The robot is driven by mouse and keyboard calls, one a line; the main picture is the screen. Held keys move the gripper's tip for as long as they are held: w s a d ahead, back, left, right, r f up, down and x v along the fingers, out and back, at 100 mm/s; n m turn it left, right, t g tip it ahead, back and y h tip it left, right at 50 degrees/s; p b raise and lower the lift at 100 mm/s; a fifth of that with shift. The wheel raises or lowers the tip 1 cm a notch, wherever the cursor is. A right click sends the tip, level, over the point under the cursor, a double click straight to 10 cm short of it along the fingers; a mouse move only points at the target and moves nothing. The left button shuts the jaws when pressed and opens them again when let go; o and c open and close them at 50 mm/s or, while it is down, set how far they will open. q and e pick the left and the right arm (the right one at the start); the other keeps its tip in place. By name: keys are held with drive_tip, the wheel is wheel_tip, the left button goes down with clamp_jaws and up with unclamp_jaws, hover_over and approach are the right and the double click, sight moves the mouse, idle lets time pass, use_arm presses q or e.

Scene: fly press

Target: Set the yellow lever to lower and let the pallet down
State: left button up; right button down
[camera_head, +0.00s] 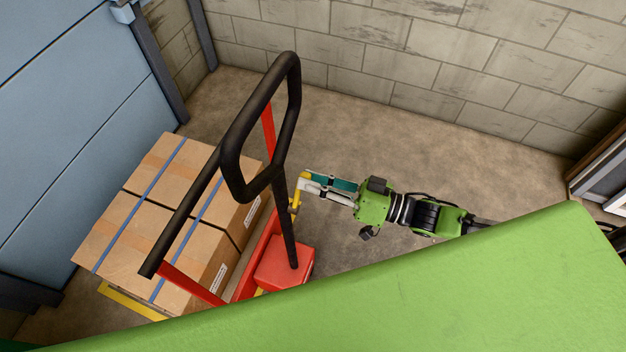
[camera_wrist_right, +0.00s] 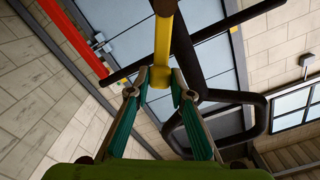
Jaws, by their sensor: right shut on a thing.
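The yellow lever (camera_head: 297,190) is on the red pallet truck (camera_head: 284,262), beside the foot of its black handle (camera_head: 261,120). My right gripper (camera_head: 304,184) reaches in from the right and is shut on the lever. In the right wrist view the fingertips (camera_wrist_right: 160,78) close around the yellow lever (camera_wrist_right: 163,45), with the black handle (camera_wrist_right: 215,95) behind it. The pallet's load of strapped cardboard boxes (camera_head: 140,225) stands left of the handle. A yellow edge (camera_head: 130,302) shows under the boxes; the pallet itself is mostly hidden. My left gripper is out of view.
A blue panelled wall or door (camera_head: 70,90) stands left of the boxes. A grey block wall (camera_head: 430,60) runs along the back. The brown floor (camera_head: 400,150) between my right arm and the back wall is clear. A dark-framed object (camera_head: 603,170) stands at the right edge.

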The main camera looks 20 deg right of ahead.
drive_tip(key=c, duration=1.8)
unclamp_jaws()
drive_tip(key=v, duration=1.2)
drive_tip(key=shift+d, duration=0.1)
